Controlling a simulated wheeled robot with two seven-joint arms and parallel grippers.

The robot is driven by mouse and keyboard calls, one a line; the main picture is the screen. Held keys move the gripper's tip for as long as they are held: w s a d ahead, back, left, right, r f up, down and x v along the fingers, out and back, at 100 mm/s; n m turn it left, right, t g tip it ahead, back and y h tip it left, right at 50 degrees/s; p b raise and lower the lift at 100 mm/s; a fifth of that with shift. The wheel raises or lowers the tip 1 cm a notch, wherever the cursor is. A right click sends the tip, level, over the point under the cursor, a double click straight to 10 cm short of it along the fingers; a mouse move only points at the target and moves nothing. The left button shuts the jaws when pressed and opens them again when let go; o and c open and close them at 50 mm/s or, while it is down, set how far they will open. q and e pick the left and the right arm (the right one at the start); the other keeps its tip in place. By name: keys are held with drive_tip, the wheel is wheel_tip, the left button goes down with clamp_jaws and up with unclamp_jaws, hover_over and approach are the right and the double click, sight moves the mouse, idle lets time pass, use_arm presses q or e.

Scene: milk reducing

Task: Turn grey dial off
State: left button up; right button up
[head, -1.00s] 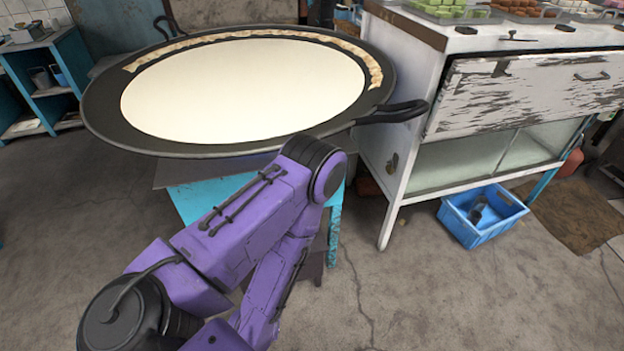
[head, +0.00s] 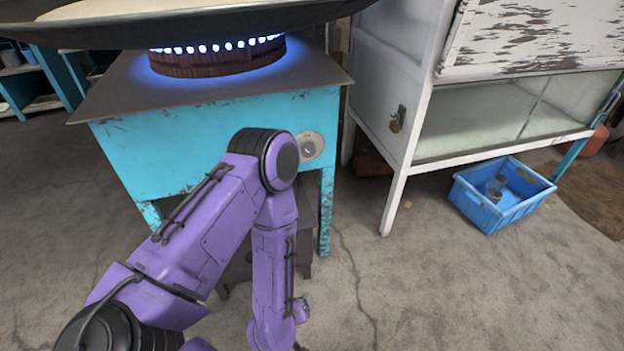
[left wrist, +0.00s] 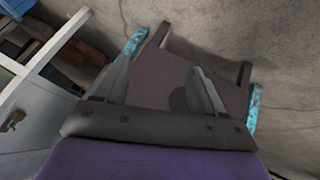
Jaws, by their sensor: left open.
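The grey dial (head: 310,147) sits on a pale round plate on the turquoise stove's front (head: 175,150), near its right corner. My left elbow partly overlaps it in the head view. A ring of blue flame (head: 218,47) burns on the stove's burner, under the large black pan (head: 300,16). My left arm's forearm hangs down in front of the stove; its gripper is not clearly seen in the head view. In the left wrist view my left gripper (left wrist: 160,85) is open and empty, its two fingers apart. The dial is not seen there. My right gripper is not in view.
A white cabinet (head: 390,90) with a glass front stands right of the stove, with a gap of floor between them. A blue crate (head: 470,208) holding cups lies before it. The concrete floor (head: 430,290) in front is clear.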

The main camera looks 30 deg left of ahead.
use_arm(q)
drive_tip(key=w+d+r+n+t+y, duration=0.1)
drive_tip(key=w+r+n+t, duration=0.1)
drive_tip(key=w+r+n, duration=0.3)
drive_tip(key=w+d+r+n+t, duration=0.2)
drive_tip(key=w+r+t, duration=0.1)
drive_tip(key=w, duration=0.5)
drive_tip(key=n+g+y, duration=0.1)
drive_tip(key=n+y, duration=1)
drive_tip(key=n, duration=1.6)
approach(310, 153)
drive_tip(key=b+x, duration=0.1)
drive_tip(key=x, duration=0.7)
drive_tip(key=shift+w+a+b, duration=0.2)
drive_tip(key=shift+a+b, duration=0.15)
drive_tip(key=c, duration=1.1)
drive_tip(key=shift+o, duration=0.2)
